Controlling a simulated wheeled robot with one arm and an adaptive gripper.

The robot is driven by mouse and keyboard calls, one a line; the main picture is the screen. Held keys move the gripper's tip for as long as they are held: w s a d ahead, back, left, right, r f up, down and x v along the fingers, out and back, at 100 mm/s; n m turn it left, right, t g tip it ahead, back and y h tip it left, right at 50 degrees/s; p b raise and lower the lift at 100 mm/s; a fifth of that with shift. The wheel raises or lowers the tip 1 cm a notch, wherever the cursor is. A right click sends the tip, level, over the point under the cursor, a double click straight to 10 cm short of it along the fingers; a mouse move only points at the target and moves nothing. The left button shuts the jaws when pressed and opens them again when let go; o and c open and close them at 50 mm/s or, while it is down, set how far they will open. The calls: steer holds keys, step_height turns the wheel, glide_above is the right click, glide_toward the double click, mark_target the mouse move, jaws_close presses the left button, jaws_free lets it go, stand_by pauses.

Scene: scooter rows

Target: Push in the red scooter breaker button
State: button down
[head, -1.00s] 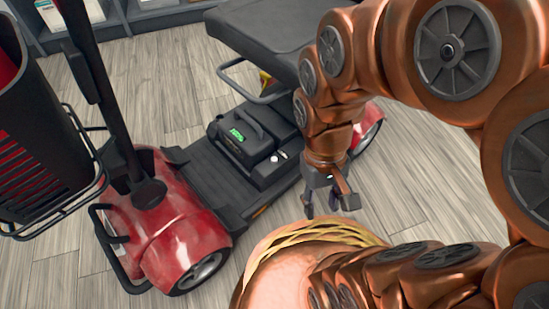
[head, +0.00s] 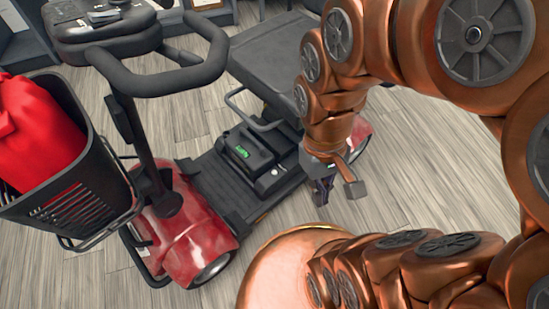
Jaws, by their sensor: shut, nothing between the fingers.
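A red mobility scooter (head: 185,240) stands on the left in the head view. A black battery box (head: 246,152) with a small green display sits on its dark footboard (head: 203,187), in front of the seat post. A small pale round part (head: 275,171) shows beside the box, on the side facing my arm. I cannot make out a red breaker button. My gripper (head: 321,193) points down over the floor, to the right of the footboard and apart from the scooter. Its fingers are together and empty.
The scooter's black seat (head: 275,55) overhangs the box from behind. The handlebar (head: 160,80) rises at the left, with a black basket (head: 85,195) holding a red bag (head: 35,130). Wood floor (head: 440,165) is open to the right.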

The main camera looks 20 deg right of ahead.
step_height(320, 180, up, 51)
steer(key=s+m+t+p, duration=0.1)
steer(key=p, duration=4.5)
steer(key=shift+d+f+p, duration=0.2)
steer(key=shift+d+p, duration=0.1)
steer(key=shift+d, duration=0.05)
